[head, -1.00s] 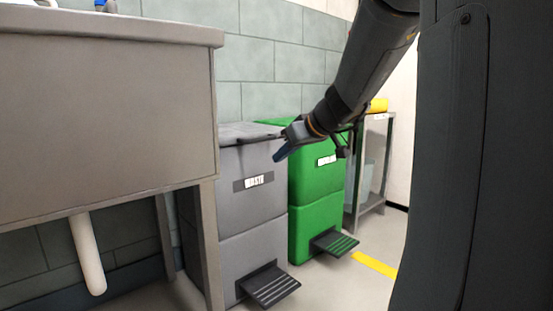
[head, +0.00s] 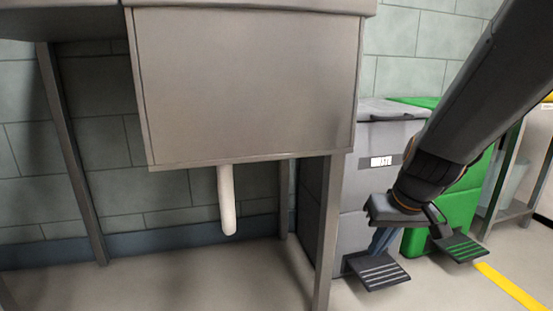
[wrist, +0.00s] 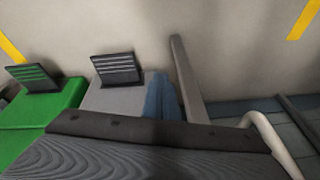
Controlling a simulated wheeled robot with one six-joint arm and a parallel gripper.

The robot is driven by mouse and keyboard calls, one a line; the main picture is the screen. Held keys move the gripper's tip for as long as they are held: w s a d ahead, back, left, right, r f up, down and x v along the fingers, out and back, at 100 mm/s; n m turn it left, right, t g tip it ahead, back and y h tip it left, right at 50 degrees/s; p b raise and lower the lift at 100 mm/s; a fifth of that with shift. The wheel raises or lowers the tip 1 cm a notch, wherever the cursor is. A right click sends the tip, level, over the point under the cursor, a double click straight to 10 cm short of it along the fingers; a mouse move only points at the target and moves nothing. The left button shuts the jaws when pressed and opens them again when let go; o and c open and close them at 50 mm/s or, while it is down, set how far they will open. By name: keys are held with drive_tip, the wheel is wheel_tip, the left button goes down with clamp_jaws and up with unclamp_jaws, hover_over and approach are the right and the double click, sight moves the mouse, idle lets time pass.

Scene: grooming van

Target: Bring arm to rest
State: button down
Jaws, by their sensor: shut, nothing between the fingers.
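My arm reaches down from the upper right in the head view. My gripper (head: 380,241) points downward in front of the grey waste bin, with its blue fingers together and nothing held. The fingers also show in the wrist view (wrist: 162,96), closed side by side. They look apart from the bin and its pedal, though the exact gap cannot be told.
The grey waste bin (head: 350,225) has a black pedal (head: 378,271). A green bin (head: 458,208) with its own pedal (head: 460,247) stands to its right. A metal sink unit (head: 245,90) with legs and a white drainpipe (head: 227,200) is on the left. Open floor lies in front.

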drive_tip(key=s+a+f+g+h, duration=0.1)
drive_tip(key=s+a+f, duration=0.3)
drive_tip(key=s+f, duration=0.15)
drive_tip(key=s+a+r+n+g+y+p, duration=0.1)
drive_tip(key=s+a+r+n+p, duration=0.2)
drive_tip(key=s+a+r+p, duration=0.85)
drive_tip(key=s+a+r+n+g+y+p, duration=0.1)
drive_tip(key=s+a+r+n+g+p, duration=0.15)
drive_tip(key=s+a+r+p, duration=0.7)
drive_tip(key=d+r+m+p, duration=0.2)
drive_tip(key=d+r+p, duration=0.5)
drive_tip(key=r+p, duration=0.4)
drive_tip(key=d+r+m+h+p, duration=0.1)
drive_tip(key=d+r+m+p, duration=0.1)
drive_tip(key=d+r+p, duration=0.5)
drive_tip(key=s+d+r+m+h+p, duration=0.1)
drive_tip(key=d+r+p, duration=0.6)
drive_tip(key=r+p, duration=0.9)
drive_tip(key=shift+d+r+m+t+p, duration=0.15)
drive_tip(key=shift+d+m+t+p, duration=0.05)
drive_tip(key=shift+m+t+p, duration=0.2)
